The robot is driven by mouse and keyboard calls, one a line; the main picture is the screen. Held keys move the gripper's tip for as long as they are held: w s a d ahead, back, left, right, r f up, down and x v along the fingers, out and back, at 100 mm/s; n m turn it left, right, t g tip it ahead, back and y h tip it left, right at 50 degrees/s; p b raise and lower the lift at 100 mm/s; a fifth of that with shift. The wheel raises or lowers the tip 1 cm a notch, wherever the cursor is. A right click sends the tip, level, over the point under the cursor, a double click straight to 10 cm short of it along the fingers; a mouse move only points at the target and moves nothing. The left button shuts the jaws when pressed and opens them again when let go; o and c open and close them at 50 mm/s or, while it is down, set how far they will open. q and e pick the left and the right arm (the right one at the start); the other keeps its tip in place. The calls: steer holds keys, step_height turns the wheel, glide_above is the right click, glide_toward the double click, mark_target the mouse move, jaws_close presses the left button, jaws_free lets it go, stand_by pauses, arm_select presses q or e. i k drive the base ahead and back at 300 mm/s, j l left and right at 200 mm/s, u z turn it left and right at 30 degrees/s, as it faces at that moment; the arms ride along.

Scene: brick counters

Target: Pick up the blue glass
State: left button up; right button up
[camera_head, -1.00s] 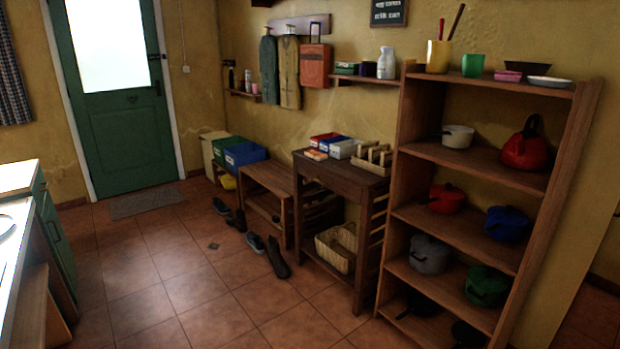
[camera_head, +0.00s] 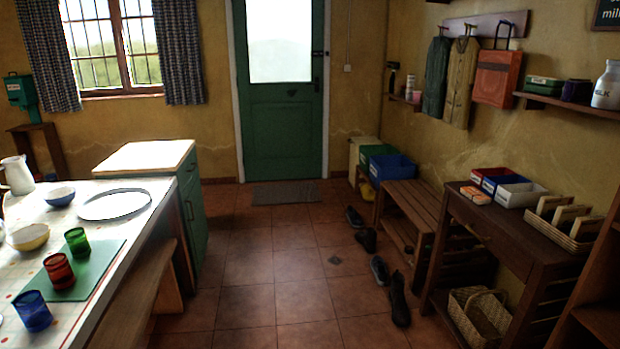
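A blue glass (camera_head: 32,311) stands upright on the white counter at the lower left, close to the picture's bottom edge. It is just off the near left corner of a green mat (camera_head: 96,262). A red glass (camera_head: 59,271) and a green glass (camera_head: 77,241) stand behind it, on or at the mat. Neither of my grippers shows in the view.
The counter also holds a large round plate (camera_head: 114,204), a yellow bowl (camera_head: 28,237), a blue bowl (camera_head: 60,196) and a white pitcher (camera_head: 17,175). Tiled floor (camera_head: 277,299) is open between the counter and a dark side table (camera_head: 515,237). Shoes lie by a bench (camera_head: 409,205).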

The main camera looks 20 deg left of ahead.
mark_target(32, 307)
steer(key=i+u, duration=0.2)
steer(key=u, duration=0.2)
steer(key=i+l+u, duration=0.1)
steer(key=u, duration=0.35)
steer(key=i+l+u, duration=0.2)
steer(key=u, duration=0.2)
steer(key=i+l+u, duration=0.1)
steer(key=i+u, duration=0.15)
steer(key=u, duration=0.2)
steer(key=i+l+u, duration=0.15)
steer(key=u, duration=0.3)
steer(key=i+l+u, duration=0.2)
steer(key=u, duration=0.2)
steer(key=i+l+u, duration=0.15)
steer(key=l+u, duration=0.3)
steer(key=i+l+u, duration=0.1)
steer(key=u, duration=0.35)
steer(key=l, duration=0.1)
